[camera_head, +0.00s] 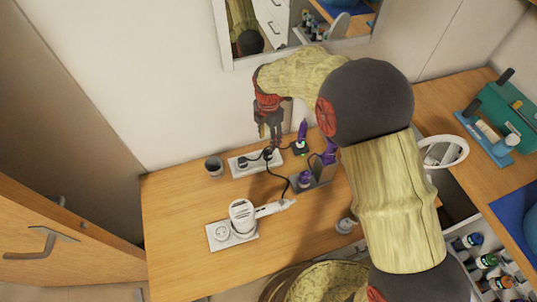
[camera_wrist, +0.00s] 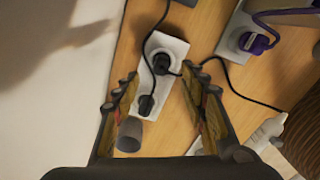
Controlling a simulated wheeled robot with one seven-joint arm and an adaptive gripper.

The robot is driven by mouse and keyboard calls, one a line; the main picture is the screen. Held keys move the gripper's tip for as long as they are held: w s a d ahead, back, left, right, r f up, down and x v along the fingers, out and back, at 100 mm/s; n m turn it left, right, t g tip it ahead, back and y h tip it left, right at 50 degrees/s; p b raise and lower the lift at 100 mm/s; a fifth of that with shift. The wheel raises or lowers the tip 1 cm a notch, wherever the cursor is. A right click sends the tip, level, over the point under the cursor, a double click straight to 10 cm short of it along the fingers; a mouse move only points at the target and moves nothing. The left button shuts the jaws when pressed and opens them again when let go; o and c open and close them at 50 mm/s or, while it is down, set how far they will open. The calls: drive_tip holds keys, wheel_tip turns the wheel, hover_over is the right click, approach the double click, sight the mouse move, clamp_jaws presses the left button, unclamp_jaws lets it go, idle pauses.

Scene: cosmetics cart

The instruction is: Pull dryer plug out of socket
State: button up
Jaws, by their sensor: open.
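A white power strip (camera_head: 241,168) lies on the wooden table below my gripper (camera_head: 271,136); it also shows in the wrist view (camera_wrist: 178,46). Two black plugs sit in it. The larger round plug (camera_wrist: 160,64) has a black cord running right toward the white hair dryer (camera_head: 241,214), so it appears to be the dryer plug. The smaller plug (camera_wrist: 146,105) has a cord running up the picture. My gripper is open and empty above the strip, its fingers (camera_wrist: 161,84) spread to either side of the plugs in the wrist view. Contact with either plug is not visible.
A grey cup (camera_head: 214,167) stands left of the strip; it shows near the left finger in the wrist view (camera_wrist: 130,134). Purple devices (camera_head: 329,153) with cords stand right of the strip. A wall and mirror (camera_head: 284,45) are behind. The table's left front is clear.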

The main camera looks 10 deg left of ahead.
sight(268, 151)
drive_tip(key=f, duration=0.2)
drive_tip(key=f+b, duration=0.1)
drive_tip(key=f, duration=0.2)
drive_tip(key=f+b, duration=0.1)
drive_tip(key=f, duration=0.1)
drive_tip(key=shift+s+a+f, duration=0.1)
drive_tip(key=shift+s+f, duration=0.05)
drive_tip(key=shift+s, duration=0.15)
drive_tip(key=shift+c, duration=0.4)
clamp_jaws()
